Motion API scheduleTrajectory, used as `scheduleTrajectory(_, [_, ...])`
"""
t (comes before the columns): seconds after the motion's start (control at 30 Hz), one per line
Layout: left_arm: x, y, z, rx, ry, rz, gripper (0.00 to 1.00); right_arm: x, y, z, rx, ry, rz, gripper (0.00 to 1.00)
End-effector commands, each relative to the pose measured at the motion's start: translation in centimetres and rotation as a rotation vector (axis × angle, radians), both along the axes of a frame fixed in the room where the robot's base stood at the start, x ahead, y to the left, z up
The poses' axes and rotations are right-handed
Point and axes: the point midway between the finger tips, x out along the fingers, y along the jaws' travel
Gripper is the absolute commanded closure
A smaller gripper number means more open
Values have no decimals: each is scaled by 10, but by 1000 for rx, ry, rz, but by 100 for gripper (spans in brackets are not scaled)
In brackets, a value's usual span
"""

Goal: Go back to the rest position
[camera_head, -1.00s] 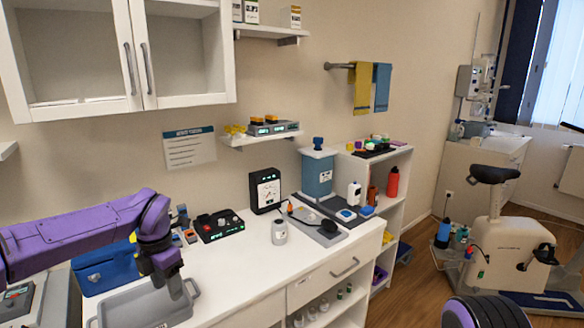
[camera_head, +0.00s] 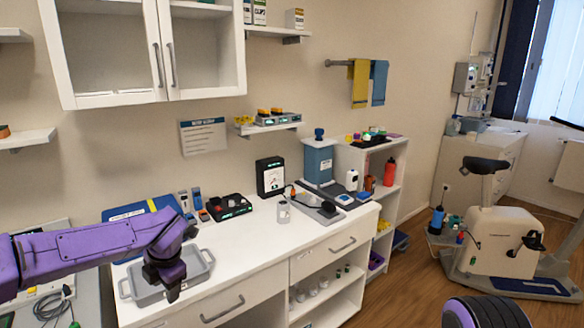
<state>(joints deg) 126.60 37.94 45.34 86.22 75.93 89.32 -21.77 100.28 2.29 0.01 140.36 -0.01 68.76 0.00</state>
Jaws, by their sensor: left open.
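My left gripper (camera_head: 168,290) hangs at the end of the purple arm, pointing down, over the front edge of the grey tray (camera_head: 203,270) on the white counter. It is open and I see nothing between its fingers. Its wrist hides part of the tray. My right gripper is not in view; only a dark and purple part of me shows at the bottom right.
The white counter (camera_head: 240,265) holds a blue case (camera_head: 130,212), a black device with buttons (camera_head: 229,206), a black gauge box (camera_head: 270,177) and a small jar (camera_head: 283,212). An exercise bike (camera_head: 495,240) stands at right. Wooden floor (camera_head: 400,285) is clear between.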

Motion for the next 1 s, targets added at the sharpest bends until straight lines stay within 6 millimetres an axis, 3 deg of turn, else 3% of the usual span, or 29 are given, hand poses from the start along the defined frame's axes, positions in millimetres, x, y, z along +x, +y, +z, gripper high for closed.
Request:
scheduleTrajectory(0.23, [-18, 1, -78, 355, -48, -298, 46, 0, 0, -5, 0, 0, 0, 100])
scheduleTrajectory(0.37, [-45, -8, -134, 513, -40, -560, 46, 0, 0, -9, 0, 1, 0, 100])
scheduleTrajectory(0.47, [-84, -20, -186, 596, -11, -828, 46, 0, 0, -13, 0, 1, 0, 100])
scheduleTrajectory(0.57, [-141, -31, -238, 621, 45, -1121, 46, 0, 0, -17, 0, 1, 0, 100])
scheduleTrajectory(0.7, [-234, -34, -290, 570, 161, -1480, 46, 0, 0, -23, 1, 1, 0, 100])
scheduleTrajectory(0.8, [-299, -26, -310, 510, 263, -1682, 46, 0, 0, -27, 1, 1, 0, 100])
scheduleTrajectory(0.9, [-346, -12, -319, 468, 364, -1804, 46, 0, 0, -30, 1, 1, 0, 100])
scheduleTrajectory(1.0, [-371, 0, -326, 454, 443, -1851, 46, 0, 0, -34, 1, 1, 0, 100])
